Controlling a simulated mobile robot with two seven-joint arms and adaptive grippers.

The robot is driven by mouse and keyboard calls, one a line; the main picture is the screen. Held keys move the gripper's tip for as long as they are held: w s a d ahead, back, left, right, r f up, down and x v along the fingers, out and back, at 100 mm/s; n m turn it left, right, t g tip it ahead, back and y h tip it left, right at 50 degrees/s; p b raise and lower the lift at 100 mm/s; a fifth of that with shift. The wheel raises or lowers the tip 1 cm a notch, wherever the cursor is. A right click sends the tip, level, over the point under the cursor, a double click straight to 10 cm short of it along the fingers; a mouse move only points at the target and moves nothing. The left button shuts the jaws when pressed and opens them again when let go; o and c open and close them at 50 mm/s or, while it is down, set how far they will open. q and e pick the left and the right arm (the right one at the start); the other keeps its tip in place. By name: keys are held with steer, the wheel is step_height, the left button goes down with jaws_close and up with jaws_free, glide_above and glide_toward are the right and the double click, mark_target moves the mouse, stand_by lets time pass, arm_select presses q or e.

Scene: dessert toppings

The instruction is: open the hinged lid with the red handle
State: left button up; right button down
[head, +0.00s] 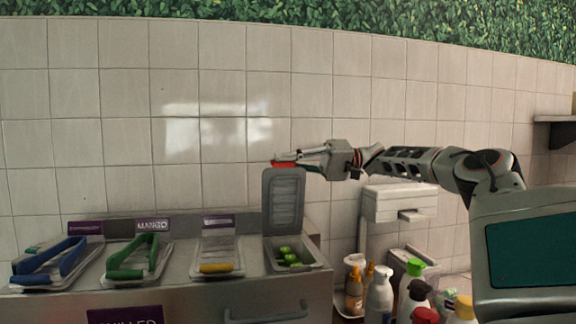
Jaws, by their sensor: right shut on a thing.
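The hinged lid (283,198) stands raised, close to upright, over the rightmost topping bin (268,262) on the steel counter. Its red handle (283,163) is at the top edge of the lid. My right gripper (290,161) is at that handle, shut on it, with the arm reaching in from the right. Several green pieces (289,257) show inside the open bin. The fingertips are small here and partly hide the handle. My left gripper is not in view.
Several bottles (380,294) stand low to the right of the counter (215,304). A tiled wall is behind.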

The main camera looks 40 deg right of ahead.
steer(key=shift+w+d+f+m, duration=0.15)
steer(key=shift+w+d+m, duration=0.15)
steer(key=shift+w, duration=0.15)
steer(key=shift+w+d+f+m, duration=0.1)
steer(key=shift+w+d+m, duration=0.2)
steer(key=shift+w, duration=0.15)
steer(key=c, duration=2.1)
jaws_free()
steer(key=shift+r, duration=0.1)
steer(key=shift+v, duration=3.75)
